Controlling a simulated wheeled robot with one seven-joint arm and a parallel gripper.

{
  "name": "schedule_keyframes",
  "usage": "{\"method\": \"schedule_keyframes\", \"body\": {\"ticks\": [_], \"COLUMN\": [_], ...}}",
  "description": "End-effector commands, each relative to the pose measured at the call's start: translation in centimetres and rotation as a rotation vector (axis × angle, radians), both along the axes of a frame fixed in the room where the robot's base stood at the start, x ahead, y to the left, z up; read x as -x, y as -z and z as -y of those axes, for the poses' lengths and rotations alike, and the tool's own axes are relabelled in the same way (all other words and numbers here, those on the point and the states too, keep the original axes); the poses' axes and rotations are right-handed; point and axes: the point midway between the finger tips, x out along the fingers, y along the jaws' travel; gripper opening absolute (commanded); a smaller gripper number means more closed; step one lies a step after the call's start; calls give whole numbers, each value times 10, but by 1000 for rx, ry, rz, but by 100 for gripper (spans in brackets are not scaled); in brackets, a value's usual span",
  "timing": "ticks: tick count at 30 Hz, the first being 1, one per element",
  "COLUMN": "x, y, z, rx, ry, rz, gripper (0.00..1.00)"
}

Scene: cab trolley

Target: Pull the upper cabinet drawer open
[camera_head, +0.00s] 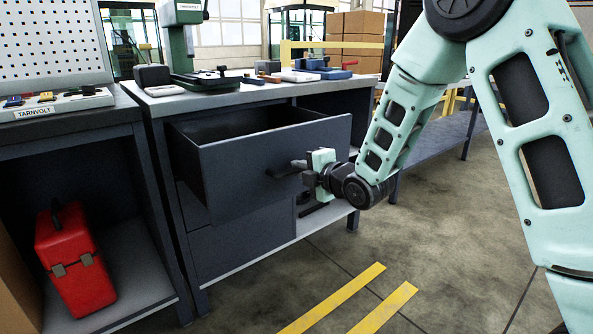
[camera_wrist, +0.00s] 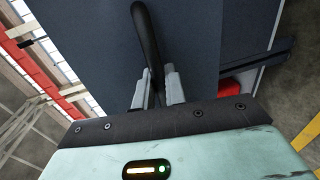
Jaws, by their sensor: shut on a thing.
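The upper cabinet drawer (camera_head: 265,165) is dark blue-grey and stands pulled well out of the cabinet, with its open top and inner side showing. Its black bar handle (camera_head: 283,171) is on the front face. My gripper (camera_head: 303,164) is at the handle, reaching in from the right. In the wrist view my gripper (camera_wrist: 158,88) has its two grey fingers shut on the handle (camera_wrist: 147,40), one on each side of the dark bar. The drawer front (camera_wrist: 205,50) fills much of that view. A lower drawer (camera_head: 243,240) below it is closed.
The worktop (camera_head: 215,94) above the drawer carries a green machine (camera_head: 182,42) and tools. A red toolbox (camera_head: 73,262) sits on the lower shelf of the left bench. The floor (camera_head: 400,240) to the right is open, with yellow stripes (camera_head: 335,298).

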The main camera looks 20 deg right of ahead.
Motion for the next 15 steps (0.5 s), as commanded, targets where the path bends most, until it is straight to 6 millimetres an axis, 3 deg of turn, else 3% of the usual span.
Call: {"method": "schedule_keyframes", "body": {"ticks": [15], "x": [5], "y": [1], "z": [3], "rx": [1], "ry": [3], "rz": [-2], "gripper": [0]}}
